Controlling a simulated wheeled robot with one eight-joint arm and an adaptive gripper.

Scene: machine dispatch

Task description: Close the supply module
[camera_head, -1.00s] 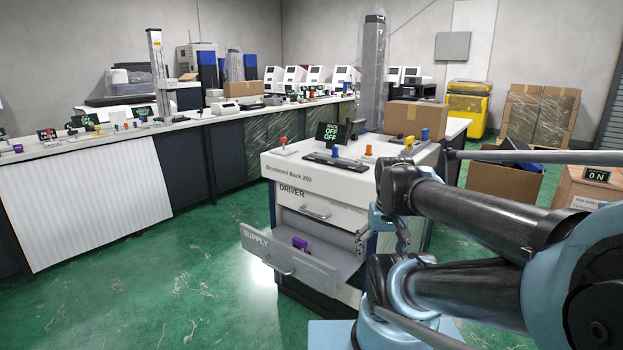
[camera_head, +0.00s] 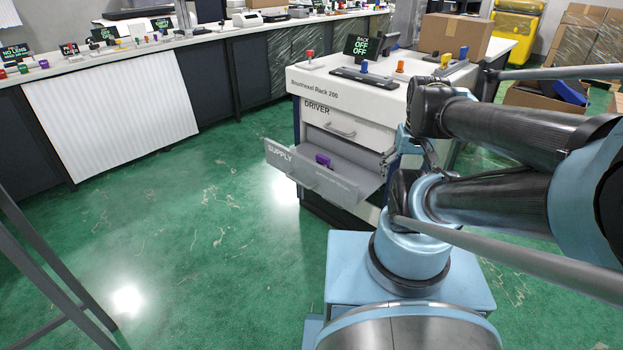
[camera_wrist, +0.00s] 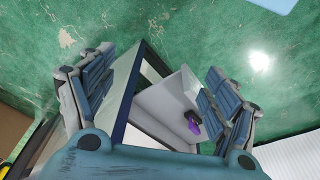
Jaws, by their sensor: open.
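A handle is on the drawer's front. In the wrist view, the open drawer (camera_wrist: 165,103) and its purple block (camera_wrist: 192,126) show between my fingers. My gripper (camera_wrist: 158,92) is open and empty, fingers spread wide. In the head view my arm covers the rack's right side, and the gripper is mostly hidden by the arm near the drawer's right end.
The DRIVER drawer (camera_head: 345,128) above is shut. A cardboard box (camera_head: 455,36) stands behind. A long counter (camera_head: 150,47) runs along the back left. Green floor (camera_head: 200,220) is free in front and left.

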